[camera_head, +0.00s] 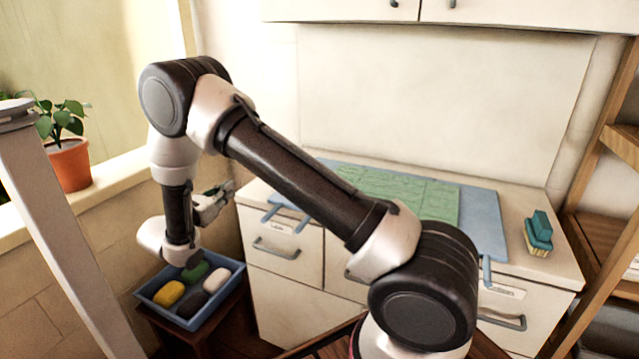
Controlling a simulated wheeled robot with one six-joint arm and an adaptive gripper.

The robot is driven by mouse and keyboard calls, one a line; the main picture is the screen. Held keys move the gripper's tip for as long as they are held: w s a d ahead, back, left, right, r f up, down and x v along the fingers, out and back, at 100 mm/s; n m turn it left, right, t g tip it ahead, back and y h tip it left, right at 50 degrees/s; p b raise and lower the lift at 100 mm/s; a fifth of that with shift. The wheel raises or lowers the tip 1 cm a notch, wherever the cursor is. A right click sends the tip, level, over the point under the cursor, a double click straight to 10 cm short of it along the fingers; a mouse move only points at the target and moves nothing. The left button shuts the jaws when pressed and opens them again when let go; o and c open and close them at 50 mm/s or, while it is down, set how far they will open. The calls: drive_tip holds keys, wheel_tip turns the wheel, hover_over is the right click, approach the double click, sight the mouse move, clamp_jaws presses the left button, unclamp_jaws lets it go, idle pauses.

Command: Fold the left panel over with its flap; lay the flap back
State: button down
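A green cloth (436,201) with crease lines lies flat on a blue mat (482,212) on the white counter. My forearm crosses in front and hides the cloth's lower left part, so I cannot make out the left panel's edge or its flap. My gripper (222,196) is left of the counter, near its left front corner and apart from the cloth. It is small and partly turned away, so I cannot tell whether its fingers are open or shut. No cloth shows in it.
A blue tray (226,296) with several coloured soaps stands on a low stool below my gripper. A teal brush (538,232) is at the counter's right end. A potted plant (70,163) stands on the left ledge. Wooden shelving (597,150) borders the right.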

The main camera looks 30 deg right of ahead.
wheel_tip(320, 180, down, 9)
drive_tip(key=w+a, duration=0.1)
drive_tip(key=w, duration=0.1)
drive_tip(key=shift+a+f, duration=0.2)
drive_tip(key=shift+a, duration=0.05)
drive_tip(key=shift+c, duration=2.2)
unclamp_jaws()
drive_tip(key=r+v, duration=0.2)
drive_tip(key=v, duration=0.9)
